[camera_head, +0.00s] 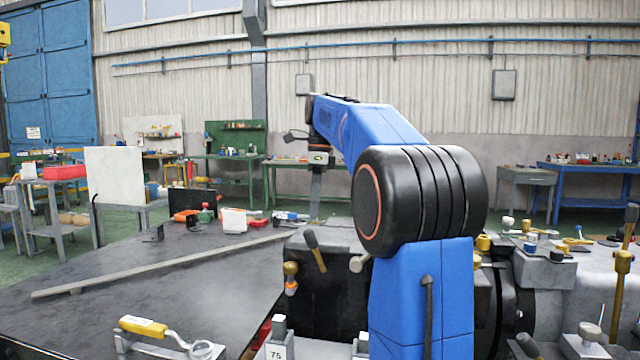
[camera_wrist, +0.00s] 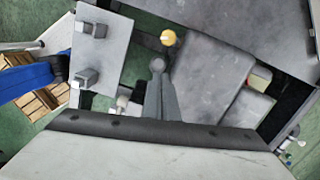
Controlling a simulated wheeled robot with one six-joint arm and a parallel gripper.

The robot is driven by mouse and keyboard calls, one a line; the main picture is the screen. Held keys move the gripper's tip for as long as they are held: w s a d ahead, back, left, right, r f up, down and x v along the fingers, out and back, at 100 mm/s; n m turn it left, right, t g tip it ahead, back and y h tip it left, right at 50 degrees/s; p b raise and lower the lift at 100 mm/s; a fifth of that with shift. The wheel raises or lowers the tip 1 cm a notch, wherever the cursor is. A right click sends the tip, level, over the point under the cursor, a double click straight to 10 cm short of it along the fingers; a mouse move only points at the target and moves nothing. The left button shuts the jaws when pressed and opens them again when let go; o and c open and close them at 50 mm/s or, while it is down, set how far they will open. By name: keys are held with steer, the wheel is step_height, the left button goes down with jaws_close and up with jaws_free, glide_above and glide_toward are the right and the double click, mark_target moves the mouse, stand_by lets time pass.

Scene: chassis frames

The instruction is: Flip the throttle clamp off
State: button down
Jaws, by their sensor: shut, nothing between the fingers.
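My gripper (camera_head: 316,192) hangs from the blue arm in the head view, above the far part of the machine. Its narrow fingers are together and hold nothing. In the wrist view its grey fingers (camera_wrist: 160,95) point up the picture, close to a round grey knob (camera_wrist: 157,65); I cannot tell whether they touch it. A yellow ball knob (camera_wrist: 168,37) is just beyond. In the head view a brass-knobbed lever (camera_head: 290,268) and a tilted black-handled lever (camera_head: 314,248) stand on the machine. I cannot tell which part is the throttle clamp.
A dark table (camera_head: 190,270) fills the left, with a long bar (camera_head: 160,263) across it. A yellow-handled part (camera_head: 143,327) is at the front. More levers and knobs crowd the machine at right. My arm hides the middle. Workbenches stand far behind.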

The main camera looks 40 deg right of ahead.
step_height(320, 180, up, 8)
steer(key=s+d, duration=0.1)
steer(key=shift+d, duration=0.4)
stand_by(0.4)
